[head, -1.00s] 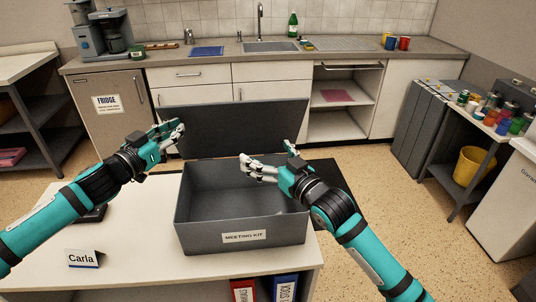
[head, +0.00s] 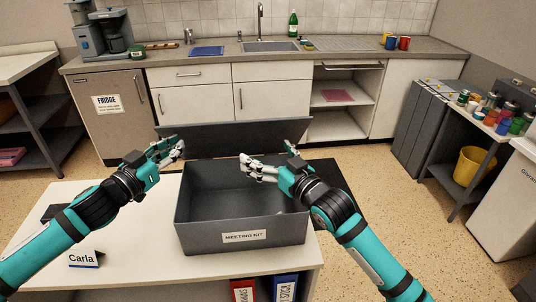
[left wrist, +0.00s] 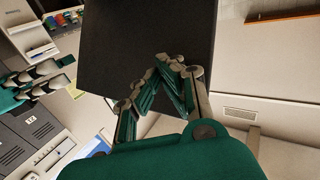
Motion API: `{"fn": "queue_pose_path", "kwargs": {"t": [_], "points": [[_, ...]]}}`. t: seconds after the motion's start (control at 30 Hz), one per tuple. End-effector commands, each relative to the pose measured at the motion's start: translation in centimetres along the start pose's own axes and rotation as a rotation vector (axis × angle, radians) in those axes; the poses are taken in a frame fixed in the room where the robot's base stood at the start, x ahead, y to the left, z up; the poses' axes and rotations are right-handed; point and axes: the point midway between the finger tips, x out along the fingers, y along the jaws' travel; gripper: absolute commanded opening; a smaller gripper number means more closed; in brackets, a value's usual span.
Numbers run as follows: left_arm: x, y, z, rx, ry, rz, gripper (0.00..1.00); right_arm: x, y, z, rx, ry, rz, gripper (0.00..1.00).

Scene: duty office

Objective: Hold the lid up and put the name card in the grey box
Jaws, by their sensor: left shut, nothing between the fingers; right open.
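The grey box (head: 242,240), labelled MEETING KIT, stands open on the white table; the inside I see looks empty. Its dark lid (head: 235,138) leans back from the rear edge; it also shows in the left wrist view (left wrist: 120,45). My left gripper (head: 180,146) is shut and empty at the lid's left side; I cannot tell whether it touches the lid. It shows in the left wrist view (left wrist: 168,62) in front of the lid. My right gripper (head: 267,157) is open and empty over the box's back right part. The name card (head: 83,259), reading Carla, stands upright at the table's front left.
The white table (head: 140,240) has free room between the card and the box. A dark object (head: 55,212) lies partly hidden behind my left arm. Red and blue binders (head: 285,288) stand below the tabletop. A kitchen counter (head: 225,62) runs along the back.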

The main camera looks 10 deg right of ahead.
Motion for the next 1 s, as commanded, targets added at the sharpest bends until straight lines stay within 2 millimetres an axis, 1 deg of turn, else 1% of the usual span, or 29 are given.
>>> {"fn": "queue_pose_path", "kwargs": {"t": [0.27,0.37,0.7,1.0], "points": [[-0.1,0.0,-0.1,0.001,0.002,0.0,0.0,0.0,0.0,0.0,0.0,0.0,0.0,1.0],[-0.3,0.2,0.3,-0.001,0.0,0.0,0.0,0.0,0.0,0.0,0.0,0.0,0.0,1.0],[-2.2,1.5,2.1,-0.002,-0.001,0.0,0.0,0.0,0.0,0.0,0.0,0.0,0.0,1.0],[-2.6,1.7,2.4,0.001,0.001,-0.001,0.0,0.0,0.0,0.0,0.0,0.001,0.0,1.0]]}}
